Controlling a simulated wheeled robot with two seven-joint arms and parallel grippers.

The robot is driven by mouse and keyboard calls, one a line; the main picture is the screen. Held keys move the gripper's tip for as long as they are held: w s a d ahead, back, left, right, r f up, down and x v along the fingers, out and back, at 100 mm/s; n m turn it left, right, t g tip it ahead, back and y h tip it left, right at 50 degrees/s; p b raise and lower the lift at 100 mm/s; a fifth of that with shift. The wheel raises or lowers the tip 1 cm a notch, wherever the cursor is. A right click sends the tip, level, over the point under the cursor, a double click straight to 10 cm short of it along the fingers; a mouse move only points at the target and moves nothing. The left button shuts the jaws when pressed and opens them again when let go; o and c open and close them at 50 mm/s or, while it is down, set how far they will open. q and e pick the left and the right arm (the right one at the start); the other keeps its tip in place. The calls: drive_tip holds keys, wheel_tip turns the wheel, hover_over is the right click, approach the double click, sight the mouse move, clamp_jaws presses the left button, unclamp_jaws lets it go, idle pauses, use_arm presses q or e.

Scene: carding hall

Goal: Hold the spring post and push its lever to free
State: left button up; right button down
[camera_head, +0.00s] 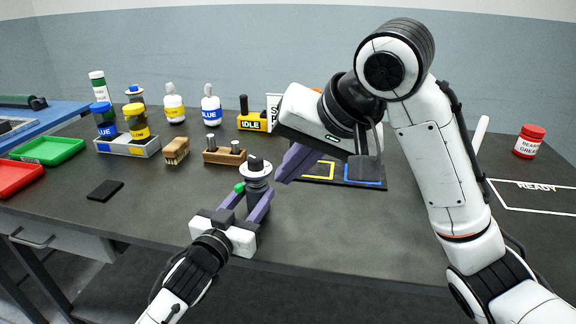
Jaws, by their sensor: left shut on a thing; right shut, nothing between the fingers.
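The spring post (257,168) stands upright on the dark table, with a pale round collar, a black knob on top and a dark body. My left gripper (256,194) is shut around its body from the front. A small green piece (240,187) shows at the post's left side, by the left finger; I cannot tell whether it is the lever's end. My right gripper (279,178) is shut and empty, its purple fingers just right of the post's collar. Whether they touch it is unclear. The post's lower part is partly hidden by my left fingers.
A wooden holder (224,157), a brush (176,150) and a yellow IDLE block (252,122) stand behind. A dark board with yellow and blue outlines (364,183) lies behind my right gripper. A black pad (105,190) lies left. A red-lidded jar (529,142) stands far right.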

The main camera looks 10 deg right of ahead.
use_arm(q)
drive_tip(key=o, duration=1.6)
drive_tip(key=shift+s, duration=0.1)
